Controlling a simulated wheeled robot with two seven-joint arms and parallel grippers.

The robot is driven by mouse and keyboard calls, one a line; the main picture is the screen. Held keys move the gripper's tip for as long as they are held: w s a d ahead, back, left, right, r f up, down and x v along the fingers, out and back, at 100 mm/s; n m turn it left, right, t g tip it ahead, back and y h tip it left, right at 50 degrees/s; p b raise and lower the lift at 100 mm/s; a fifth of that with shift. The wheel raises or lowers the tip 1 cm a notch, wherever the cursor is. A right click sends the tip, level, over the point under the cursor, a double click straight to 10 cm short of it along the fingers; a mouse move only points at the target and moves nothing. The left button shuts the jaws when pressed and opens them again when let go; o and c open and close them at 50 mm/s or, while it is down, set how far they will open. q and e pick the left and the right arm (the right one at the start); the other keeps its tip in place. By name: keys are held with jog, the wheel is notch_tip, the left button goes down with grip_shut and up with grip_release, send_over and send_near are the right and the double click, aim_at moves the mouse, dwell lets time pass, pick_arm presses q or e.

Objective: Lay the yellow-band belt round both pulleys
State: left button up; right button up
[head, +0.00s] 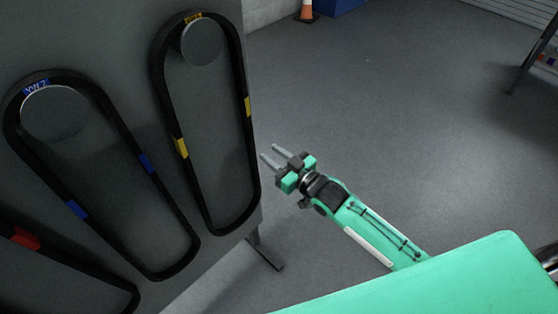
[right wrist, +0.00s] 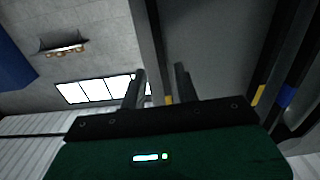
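The yellow-band belt (head: 181,147) is a black loop with yellow bands. It hangs on a round peg (head: 201,42) on a dark upright board, its lower end hanging free. My right gripper (head: 270,154) is just to the right of the belt's right run in the head view, its two fingers apart with nothing seen between them. In the right wrist view the fingers (right wrist: 160,88) are apart and empty, and a yellow band (right wrist: 258,95) shows to their right. The pulleys do not show in these views. My left gripper is not in view.
A blue-band belt (head: 146,163) hangs left of the yellow-band one, and a red-band belt (head: 25,238) is at the lower left. The board's foot (head: 265,254) stands on the floor. An orange cone (head: 307,12) is far back.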

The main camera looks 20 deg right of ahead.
aim_at(253, 140)
jog(key=b+x, duration=0.1)
jog(key=x, duration=0.3)
jog(key=shift+w+f+b, duration=0.1)
jog(key=shift+w+b, duration=0.05)
jog(key=shift+b, duration=0.25)
jog(key=x, duration=0.3)
jog(key=shift+b, duration=0.35)
jog(key=shift+w+a, duration=0.25)
jog(key=shift+w, duration=0.05)
jog(key=shift+w+a, duration=0.25)
jog(key=shift+w, duration=0.2)
jog(key=shift+w+a, duration=0.1)
jog(key=shift+w, duration=0.1)
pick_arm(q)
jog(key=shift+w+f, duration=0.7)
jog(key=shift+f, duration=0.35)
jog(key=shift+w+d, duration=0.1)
pick_arm(e)
jog(key=shift+c, duration=0.2)
